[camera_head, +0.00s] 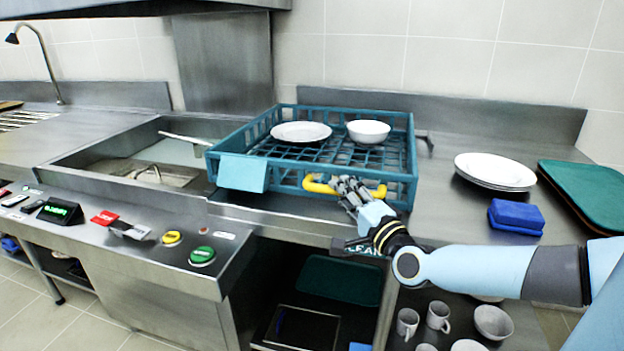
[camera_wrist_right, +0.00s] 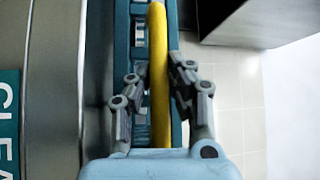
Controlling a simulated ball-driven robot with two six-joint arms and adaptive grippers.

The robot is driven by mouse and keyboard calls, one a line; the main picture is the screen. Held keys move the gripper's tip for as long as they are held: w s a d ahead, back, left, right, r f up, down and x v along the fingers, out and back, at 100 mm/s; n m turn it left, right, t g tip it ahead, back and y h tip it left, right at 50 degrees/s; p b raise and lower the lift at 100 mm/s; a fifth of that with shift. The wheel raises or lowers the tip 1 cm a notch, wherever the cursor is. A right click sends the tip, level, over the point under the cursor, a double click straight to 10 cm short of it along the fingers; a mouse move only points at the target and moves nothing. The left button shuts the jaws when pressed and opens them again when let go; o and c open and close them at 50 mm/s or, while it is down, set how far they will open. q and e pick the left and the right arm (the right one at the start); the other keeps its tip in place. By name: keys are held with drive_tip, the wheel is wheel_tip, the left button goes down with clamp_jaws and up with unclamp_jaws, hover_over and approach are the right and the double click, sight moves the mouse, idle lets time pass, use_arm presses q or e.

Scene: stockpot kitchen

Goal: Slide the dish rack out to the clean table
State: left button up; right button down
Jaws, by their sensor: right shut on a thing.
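My right gripper (camera_head: 352,188) is shut on this yellow handle. In the right wrist view the handle (camera_wrist_right: 159,70) runs between the two fingers of the gripper (camera_wrist_right: 160,95). My left gripper is not in view.
Right of the rack, the counter holds a stack of white plates (camera_head: 495,171), a blue sponge-like block (camera_head: 516,215) and green trays (camera_head: 588,190). A light blue cloth (camera_head: 242,172) hangs on the rack's front left. The sink basin (camera_head: 140,160) lies left. Cups (camera_head: 438,316) stand on a lower shelf.

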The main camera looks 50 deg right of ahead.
sight(373, 193)
drive_tip(key=s, duration=0.1)
drive_tip(key=s+d, duration=0.1)
drive_tip(key=s, duration=0.1)
drive_tip(key=s+d+p, duration=0.1)
drive_tip(key=s, duration=0.1)
drive_tip(key=shift+f, duration=0.25)
drive_tip(key=shift+s, duration=0.1)
drive_tip(key=shift+f, duration=0.1)
drive_tip(key=c, duration=1.6)
unclamp_jaws()
drive_tip(key=o, duration=0.4)
drive_tip(key=shift+s+d, duration=0.15)
drive_tip(key=shift+s, duration=0.05)
drive_tip(key=shift+w+r, duration=0.1)
drive_tip(key=shift+r, duration=0.1)
drive_tip(key=v, duration=1.2)
